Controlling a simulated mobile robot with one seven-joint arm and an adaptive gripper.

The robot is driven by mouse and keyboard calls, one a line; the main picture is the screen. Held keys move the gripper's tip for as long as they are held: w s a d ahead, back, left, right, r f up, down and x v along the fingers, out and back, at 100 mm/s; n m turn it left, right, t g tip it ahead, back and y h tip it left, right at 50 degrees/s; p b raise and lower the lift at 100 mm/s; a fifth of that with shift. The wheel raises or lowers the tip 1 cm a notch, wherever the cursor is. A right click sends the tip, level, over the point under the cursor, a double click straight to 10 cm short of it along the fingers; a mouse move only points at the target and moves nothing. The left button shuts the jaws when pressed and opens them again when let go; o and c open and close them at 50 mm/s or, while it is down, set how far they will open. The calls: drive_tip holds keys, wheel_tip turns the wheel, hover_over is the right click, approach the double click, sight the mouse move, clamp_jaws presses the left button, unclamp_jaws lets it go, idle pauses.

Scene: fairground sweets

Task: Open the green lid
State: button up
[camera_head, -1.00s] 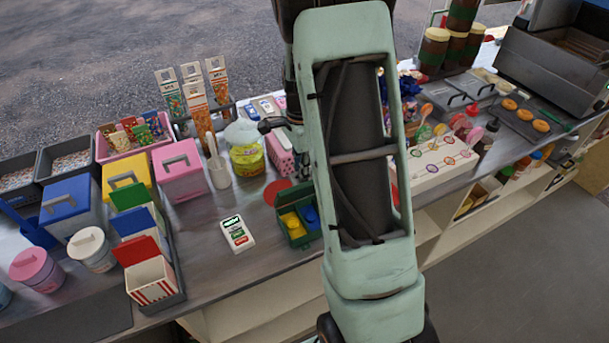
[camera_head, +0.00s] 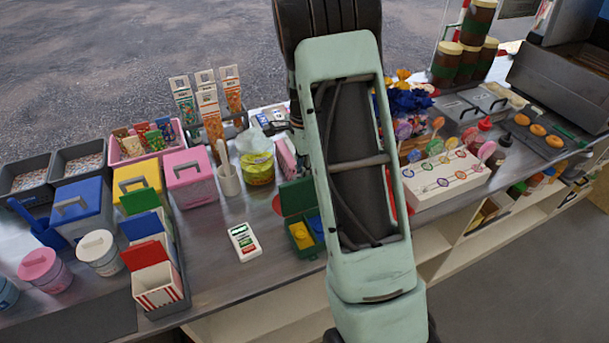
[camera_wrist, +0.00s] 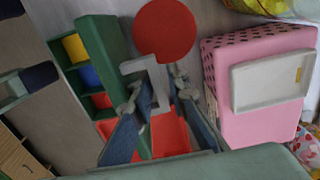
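The green box (camera_head: 306,243) sits near the counter's front edge, left of my arm. It has yellow and blue inserts, and the wrist view also shows red ones. Its green lid (camera_head: 298,196) stands raised at the back in the head view. In the wrist view the lid (camera_wrist: 108,50) shows as a narrow strip, with a pale grey bracket-shaped handle (camera_wrist: 140,65) beside it. My gripper (camera_wrist: 158,92) has its two fingers apart, with part of the handle between them. No firm grip shows. In the head view my arm hides the gripper and the box's right side.
A red disc (camera_wrist: 165,30) and a pink box (camera_wrist: 262,125) lie close to the gripper. A white card (camera_head: 244,242) lies left of the green box. Lidded tubs, a white cup (camera_head: 229,180) and a lollipop stand (camera_head: 440,188) crowd the counter. Bare counter shows around the card.

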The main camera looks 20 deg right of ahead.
drive_tip(key=shift+o, duration=1.2)
wheel_tip(320, 180, up, 13)
drive_tip(key=p, duration=0.5)
